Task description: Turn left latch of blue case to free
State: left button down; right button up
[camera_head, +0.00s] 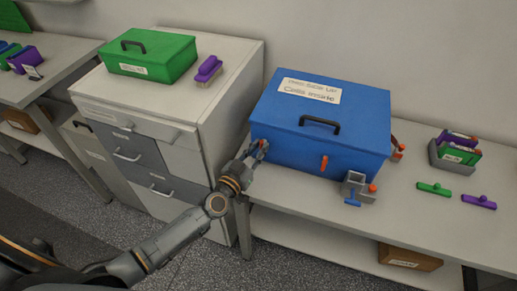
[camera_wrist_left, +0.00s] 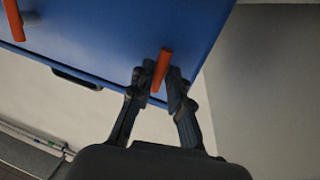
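The blue case (camera_head: 320,115) stands on the light table, with a black handle and a white label on its closed lid. Its left latch is orange and mostly hidden by my left gripper (camera_head: 259,148) in the head view. In the left wrist view, this latch (camera_wrist_left: 161,70) lies between the two fingertips of my left gripper (camera_wrist_left: 160,75), very close to both. Whether the fingers press on it I cannot tell. The other orange latch (camera_head: 324,163) is on the right of the case's front, hanging roughly upright. My right gripper is not in view.
A small grey fixture with a blue part (camera_head: 353,188) stands before the case's right front. A green handled tool (camera_head: 434,188), a purple one (camera_head: 479,201) and a grey holder (camera_head: 452,158) are further right. A drawer cabinet (camera_head: 220,100) stands to the left, bearing a green case (camera_head: 150,55).

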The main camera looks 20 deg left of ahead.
pick_arm(q)
jog(key=shift+d+f, duration=0.1)
jog(key=n+t+y+b, duration=0.1)
jog(key=n+b, duration=0.2)
jog(key=n, duration=0.3)
jog(key=n+t+y+b, duration=0.1)
jog(key=n+b, duration=0.2)
jog(key=n, duration=0.4)
jog(key=n+y+b, duration=0.1)
jog(key=n+b, duration=0.2)
jog(key=n, duration=0.4)
jog(key=shift+f+t, duration=0.25)
jog(key=shift+t, duration=0.15)
jog(key=shift+r, duration=0.1)
dwell(0.3)
jog(key=c, duration=1.4)
grip_release()
